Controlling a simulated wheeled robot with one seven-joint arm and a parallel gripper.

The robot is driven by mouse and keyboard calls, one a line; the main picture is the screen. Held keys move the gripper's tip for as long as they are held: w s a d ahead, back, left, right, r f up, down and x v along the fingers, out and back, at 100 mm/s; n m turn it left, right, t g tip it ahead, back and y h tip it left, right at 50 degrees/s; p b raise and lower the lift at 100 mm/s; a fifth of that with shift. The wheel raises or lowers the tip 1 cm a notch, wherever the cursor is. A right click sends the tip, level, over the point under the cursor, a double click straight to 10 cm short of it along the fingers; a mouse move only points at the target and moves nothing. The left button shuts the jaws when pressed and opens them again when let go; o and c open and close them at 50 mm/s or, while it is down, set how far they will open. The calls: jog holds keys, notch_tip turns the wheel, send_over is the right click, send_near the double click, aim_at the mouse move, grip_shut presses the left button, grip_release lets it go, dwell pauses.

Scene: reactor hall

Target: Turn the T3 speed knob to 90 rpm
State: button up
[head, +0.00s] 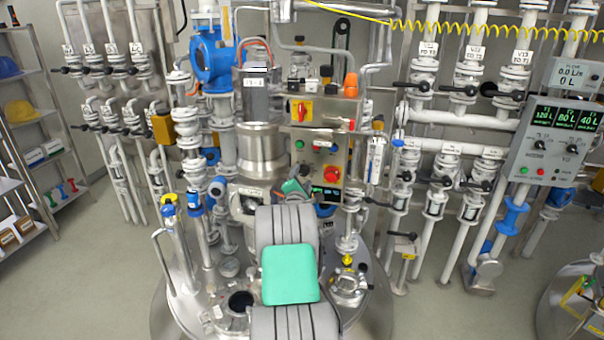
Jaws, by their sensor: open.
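A steel control box (320,152) stands on the vessel at the centre of the head view. It carries a green button (299,145), a red mushroom button (331,173) and a small dark display (326,193) with green digits too small to read. My gripper (295,186) is in front of the box's lower left part, left of the display. Its jaws are open, though its fingers are small and partly hidden by my wrist. I cannot make out the speed knob clearly; the gripper overlaps that part of the panel. I cannot tell whether the gripper touches the panel.
A red and yellow switch (301,110) sits on the upper box. A steel motor housing (260,150) stands close on the left. Blue-topped pipes (196,205) and a valve rack (450,150) flank the vessel. A separate display panel (556,140) is at the right. Floor is open at the left.

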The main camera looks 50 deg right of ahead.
jog(key=shift+x, duration=0.9)
grip_shut()
